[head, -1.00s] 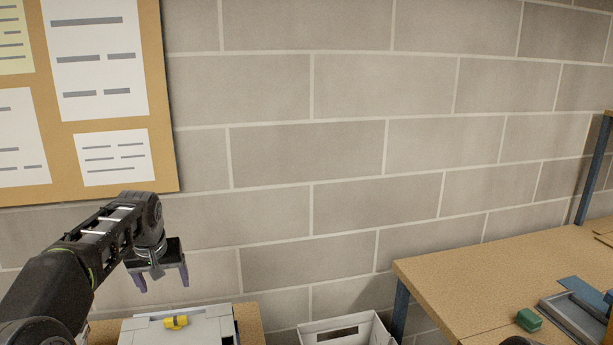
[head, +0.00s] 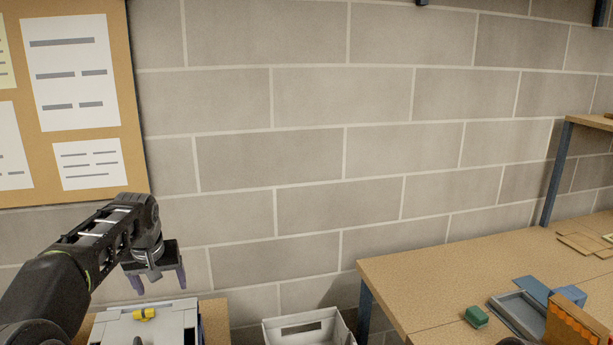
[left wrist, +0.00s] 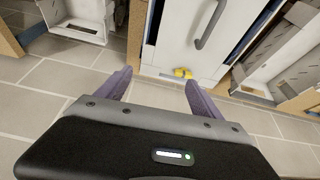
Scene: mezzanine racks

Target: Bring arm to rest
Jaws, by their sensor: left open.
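My left arm comes in from the lower left of the head view. Its left gripper (head: 158,284) points down above a grey-white case or box top (head: 115,326) and is open, with nothing between its fingers. In the left wrist view the two purple fingers of the left gripper (left wrist: 157,88) are spread apart. A small yellow object (head: 144,314) lies on the grey-white top, just below the gripper and apart from it; it also shows beyond the fingertips in the left wrist view (left wrist: 183,73). My right gripper is not clearly in view.
A grey-white open bin (head: 305,326) stands right of the case. A wooden table (head: 430,275) at the right holds a green block (head: 476,316), a grey tray (head: 518,308) and an orange-brown box (head: 574,325). A brick wall and a pinboard (head: 134,150) stand behind.

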